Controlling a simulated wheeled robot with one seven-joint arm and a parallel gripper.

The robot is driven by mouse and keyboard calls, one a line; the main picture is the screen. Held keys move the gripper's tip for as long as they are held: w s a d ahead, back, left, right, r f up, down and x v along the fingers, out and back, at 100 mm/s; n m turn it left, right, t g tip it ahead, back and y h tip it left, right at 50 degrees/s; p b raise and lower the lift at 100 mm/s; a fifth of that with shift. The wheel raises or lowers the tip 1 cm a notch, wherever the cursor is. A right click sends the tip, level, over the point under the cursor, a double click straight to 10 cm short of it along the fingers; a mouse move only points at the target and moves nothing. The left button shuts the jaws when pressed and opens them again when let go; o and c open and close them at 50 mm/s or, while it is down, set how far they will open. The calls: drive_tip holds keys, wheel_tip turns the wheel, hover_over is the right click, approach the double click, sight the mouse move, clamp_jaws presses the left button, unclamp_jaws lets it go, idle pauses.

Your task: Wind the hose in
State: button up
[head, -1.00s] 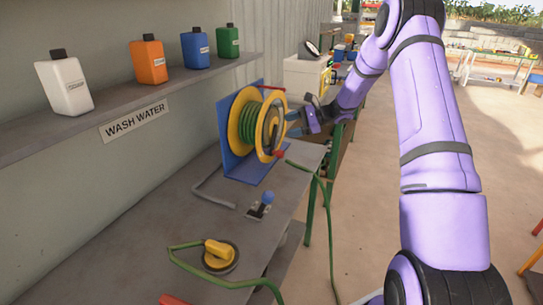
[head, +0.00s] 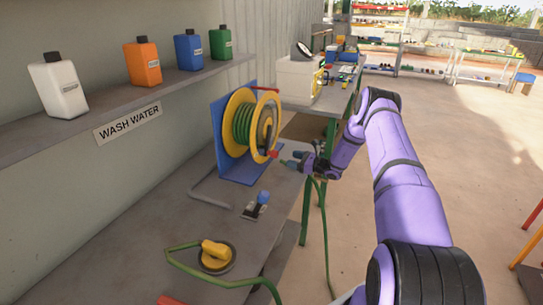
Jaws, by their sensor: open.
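The hose reel (head: 241,124) has yellow discs and a blue bracket, and stands on the grey bench. Green hose is wound on its drum. A crank with a red knob (head: 271,154) sticks out from the reel's front face. The loose green hose (head: 326,240) hangs over the bench's right edge toward the floor, and another stretch lies on the bench by a yellow valve handle (head: 217,250). My gripper (head: 290,160) is open just right of the red knob, its fingers pointing left. Whether it touches the knob or hose end I cannot tell.
A small device with a blue knob (head: 262,198) and a bent grey pipe (head: 208,200) lie on the bench (head: 150,235). Several bottles stand on the shelf (head: 100,107) above. A white cabinet (head: 297,84) stands behind the reel. The floor at right is open.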

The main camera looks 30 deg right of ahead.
sight(277, 155)
drive_tip(key=x, duration=1)
drive_tip(key=shift+a, duration=0.1)
clamp_jaws()
